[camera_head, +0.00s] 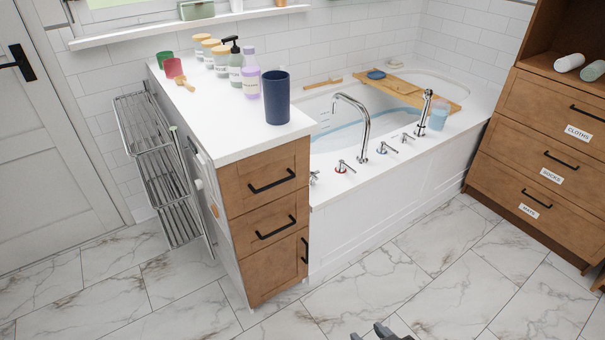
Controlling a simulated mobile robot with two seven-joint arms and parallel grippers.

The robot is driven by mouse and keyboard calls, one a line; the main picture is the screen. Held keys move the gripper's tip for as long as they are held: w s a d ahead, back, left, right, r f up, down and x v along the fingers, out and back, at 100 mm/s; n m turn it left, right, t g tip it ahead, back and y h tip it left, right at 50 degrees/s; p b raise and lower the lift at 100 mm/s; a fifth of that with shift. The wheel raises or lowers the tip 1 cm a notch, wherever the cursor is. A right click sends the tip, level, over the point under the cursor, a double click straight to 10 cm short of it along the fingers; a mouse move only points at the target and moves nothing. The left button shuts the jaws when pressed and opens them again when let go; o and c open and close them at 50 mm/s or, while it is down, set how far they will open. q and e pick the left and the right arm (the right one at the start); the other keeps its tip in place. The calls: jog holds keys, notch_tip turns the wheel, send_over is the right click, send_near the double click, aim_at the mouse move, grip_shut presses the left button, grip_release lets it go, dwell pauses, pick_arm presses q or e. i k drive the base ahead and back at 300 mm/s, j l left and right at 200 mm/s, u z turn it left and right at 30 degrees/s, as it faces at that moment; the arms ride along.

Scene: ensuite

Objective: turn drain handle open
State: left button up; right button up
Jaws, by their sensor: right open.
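A white bathtub (435,150) stands along the back wall, with water visible inside. A chrome spout (364,132) arches up from its front deck. Several small chrome handles stand along that deck: one by the cabinet (314,177), one with a red mark (344,167), and others to the right of the spout (384,148) (405,137). I cannot tell which one is the drain handle. My right gripper (379,332) shows only as dark fingertips at the bottom edge. It is open, low in front of the tub and far from the handles. My left gripper is not in view.
A wooden drawer cabinet (268,190) with a white top holds bottles, jars and a dark blue cup (277,97). A wire rack (160,165) stands left of it. A hand shower (424,112) and wooden tray (420,92) are on the tub. A dresser (545,140) stands right. The marble floor is clear.

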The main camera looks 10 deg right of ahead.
aim_at(313, 178)
jog(key=l+z, duration=0.2)
jog(key=l, duration=0.25)
jog(key=l+u, duration=0.1)
jog(key=u, duration=0.35)
jog(key=i+l+u, duration=0.1)
jog(key=u, duration=0.3)
jog(key=i+l+u, duration=0.1)
jog(key=l+u, duration=0.15)
jog(key=l, duration=0.2)
jog(key=i+l+u, duration=0.1)
jog(key=l+u, duration=0.15)
jog(key=l, duration=0.2)
jog(key=l+u, duration=0.2)
jog(key=l, duration=0.7)
jog(key=i+l, duration=0.2)
jog(key=l, duration=0.2)
jog(key=i+l, duration=0.15)
jog(key=l, duration=0.25)
jog(key=i, duration=0.25)
